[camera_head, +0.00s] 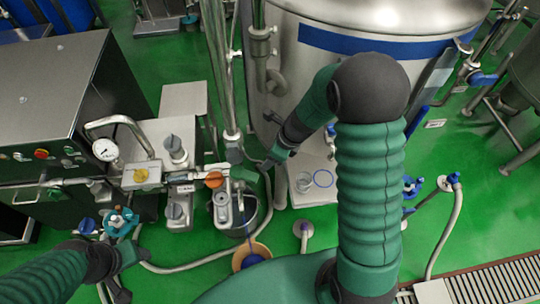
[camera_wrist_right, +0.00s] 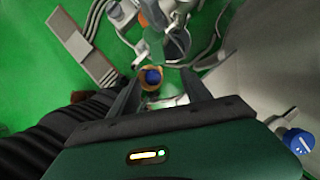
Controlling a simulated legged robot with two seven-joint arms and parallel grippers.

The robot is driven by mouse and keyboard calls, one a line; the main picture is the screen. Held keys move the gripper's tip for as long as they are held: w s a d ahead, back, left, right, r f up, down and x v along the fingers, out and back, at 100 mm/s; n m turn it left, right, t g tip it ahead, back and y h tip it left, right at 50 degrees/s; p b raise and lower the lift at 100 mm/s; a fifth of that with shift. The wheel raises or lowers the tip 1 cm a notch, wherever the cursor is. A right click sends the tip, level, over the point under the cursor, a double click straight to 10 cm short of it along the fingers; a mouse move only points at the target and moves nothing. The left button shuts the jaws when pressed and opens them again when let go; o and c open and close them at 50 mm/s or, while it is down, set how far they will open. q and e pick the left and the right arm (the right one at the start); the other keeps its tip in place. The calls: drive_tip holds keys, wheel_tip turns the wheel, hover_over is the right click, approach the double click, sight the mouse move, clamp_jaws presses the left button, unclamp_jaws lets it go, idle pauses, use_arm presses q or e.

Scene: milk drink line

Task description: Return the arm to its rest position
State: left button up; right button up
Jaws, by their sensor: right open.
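My right arm rises green and ribbed through the middle of the head view, bends at a dark elbow, and its forearm slopes down to the left. Its gripper (camera_head: 262,162) is in front of the large steel tank (camera_head: 385,75), above the floor near the valves. In the wrist view, the right gripper (camera_wrist_right: 162,88) has its two dark fingers spread apart with nothing between them. My left gripper (camera_head: 122,268) is at the lower left, by the blue valve handles; its fingers are too dark and small to judge.
A steel cabinet (camera_head: 45,100) with a pressure gauge (camera_head: 106,149) stands at the left. An orange-rimmed bowl (camera_head: 241,261), also in the wrist view (camera_wrist_right: 144,83), sits on the green floor. Valves, pipes and hoses crowd the middle. A floor drain grate (camera_head: 500,285) is at lower right.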

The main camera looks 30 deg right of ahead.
drive_tip(key=s+a+f+n+h+b, duration=0.1)
drive_tip(key=s+n+b, duration=0.5)
drive_tip(key=n, duration=0.8)
drive_tip(key=s+a+f+n+h+b, duration=0.1)
drive_tip(key=s+a+f+n+b, duration=0.3)
drive_tip(key=n, duration=1)
drive_tip(key=shift+s+f+g+h+b, duration=0.4)
drive_tip(key=shift+s+f+b, duration=0.2)
drive_tip(key=shift+s+b, duration=0.55)
drive_tip(key=shift+a, duration=0.35)
drive_tip(key=shift+d, duration=0.2)
idle(3.5)
